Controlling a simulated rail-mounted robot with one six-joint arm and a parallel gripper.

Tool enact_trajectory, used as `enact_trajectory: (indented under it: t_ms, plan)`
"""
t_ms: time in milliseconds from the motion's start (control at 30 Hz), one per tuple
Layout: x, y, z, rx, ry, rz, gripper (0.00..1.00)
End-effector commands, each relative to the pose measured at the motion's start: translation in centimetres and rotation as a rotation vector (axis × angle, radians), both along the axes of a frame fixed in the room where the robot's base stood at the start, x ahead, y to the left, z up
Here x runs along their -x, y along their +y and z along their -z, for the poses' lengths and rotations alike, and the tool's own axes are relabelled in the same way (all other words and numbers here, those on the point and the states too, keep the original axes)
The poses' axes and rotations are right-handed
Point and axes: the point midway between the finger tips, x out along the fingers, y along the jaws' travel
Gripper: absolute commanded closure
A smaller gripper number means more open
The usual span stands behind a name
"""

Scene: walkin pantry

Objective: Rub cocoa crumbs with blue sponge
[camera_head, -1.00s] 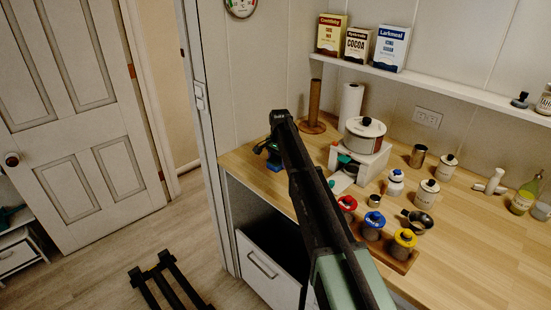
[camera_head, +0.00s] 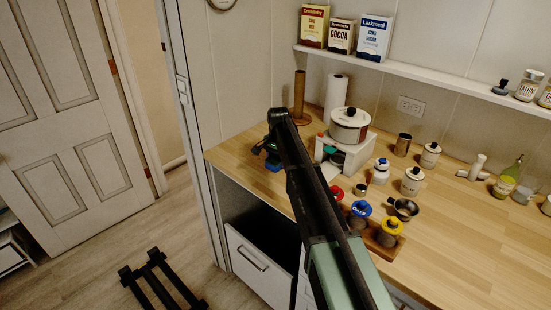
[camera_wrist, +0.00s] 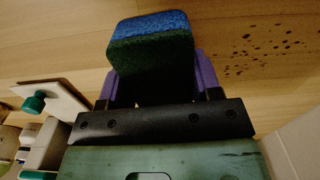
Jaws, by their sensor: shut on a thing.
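The blue sponge (camera_wrist: 150,26) has a blue face and a dark green scouring side. It sits between the purple fingers of my gripper (camera_wrist: 155,72), which is shut on it, in the wrist view. Dark brown cocoa crumbs (camera_wrist: 262,48) are scattered on the wooden counter to the right of the sponge, apart from it in the picture. In the head view my gripper (camera_head: 268,152) is over the counter's left end, with a bit of blue sponge (camera_head: 273,165) showing below it. The crumbs cannot be made out there, and my arm hides part of the counter.
A white stand (camera_head: 347,152) bearing a lidded pot (camera_head: 350,124) is right of my gripper. Behind are a wooden post (camera_head: 298,97) and a paper roll (camera_head: 337,98). Jars with coloured lids stand on a wooden rack (camera_head: 385,247). The counter's right front (camera_head: 455,250) is clear.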

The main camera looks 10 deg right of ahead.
Motion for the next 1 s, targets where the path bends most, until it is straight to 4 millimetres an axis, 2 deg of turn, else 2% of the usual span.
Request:
enact_trajectory:
  t_ms: [167, 400, 667, 1000]
  plan:
    - [-0.8, 0.5, 0.1, 0.000, -0.002, -0.001, 0.61]
    - [-3.1, 2.1, 0.1, -0.001, -0.003, -0.002, 0.61]
    - [-3.6, 2.5, 0.1, -0.002, -0.004, -0.001, 0.61]
    - [-6.4, 4.4, -0.1, -0.002, -0.004, -0.002, 0.61]
